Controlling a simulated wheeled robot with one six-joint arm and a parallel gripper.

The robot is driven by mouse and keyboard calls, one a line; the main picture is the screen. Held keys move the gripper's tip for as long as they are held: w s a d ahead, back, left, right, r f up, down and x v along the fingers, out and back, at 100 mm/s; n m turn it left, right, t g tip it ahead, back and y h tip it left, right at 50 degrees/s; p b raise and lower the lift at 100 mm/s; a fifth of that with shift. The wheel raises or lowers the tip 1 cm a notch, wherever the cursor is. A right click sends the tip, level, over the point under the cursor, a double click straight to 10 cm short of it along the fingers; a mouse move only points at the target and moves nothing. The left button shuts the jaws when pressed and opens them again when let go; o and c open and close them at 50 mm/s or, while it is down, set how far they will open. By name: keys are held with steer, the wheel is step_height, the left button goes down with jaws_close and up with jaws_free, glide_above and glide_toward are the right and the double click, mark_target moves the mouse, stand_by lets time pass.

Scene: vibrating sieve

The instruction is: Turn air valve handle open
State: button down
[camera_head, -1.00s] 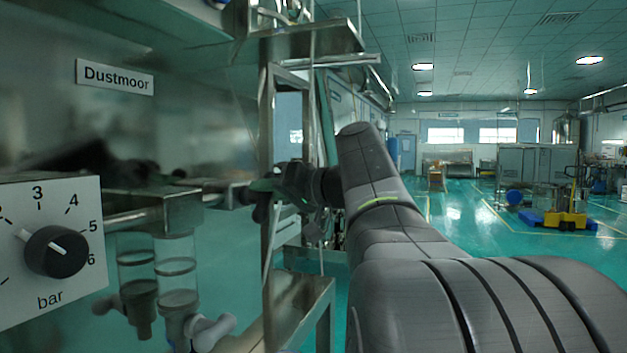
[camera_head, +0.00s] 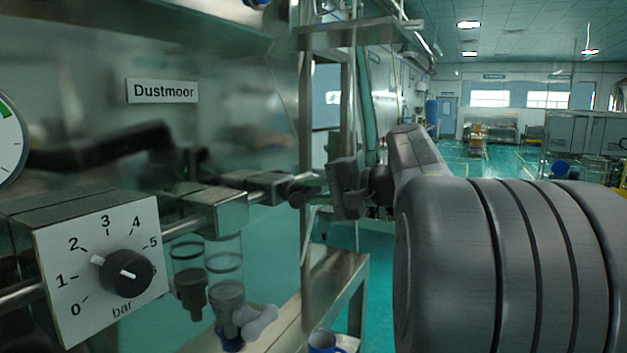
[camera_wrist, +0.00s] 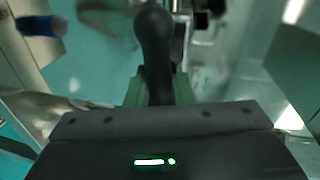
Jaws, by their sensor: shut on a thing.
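A black valve handle with a rounded end (camera_wrist: 155,38) stands upright in the wrist view. Its lower part runs between the green finger pads of my gripper (camera_wrist: 160,92), which is shut on it. In the head view my gripper (camera_head: 308,190) reaches in from the right at the right end of the air line, by the dark valve fitting (camera_head: 270,186). The handle is mostly hidden by the gripper there, so its angle to the pipe cannot be told.
A gauge (camera_head: 8,140) is cut by the left edge. A metal post (camera_head: 306,120) stands close behind my gripper. A blue mug (camera_head: 325,342) is below.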

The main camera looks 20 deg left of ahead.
steer(key=shift+m+p, duration=0.35)
steer(key=shift+m, duration=0.05)
stand_by(0.4)
steer(key=c, duration=1.3)
jaws_free()
steer(key=shift+f, duration=0.1)
steer(key=b+v, duration=0.1)
steer(key=v, duration=0.6)
steer(key=b+v, duration=0.1)
steer(key=v, duration=0.5)
steer(key=shift+w+d, duration=0.2)
steer(key=shift+d, duration=0.2)
steer(key=p+x, duration=0.2)
steer(key=x, duration=1.2)
steer(key=shift+s, duration=0.2)
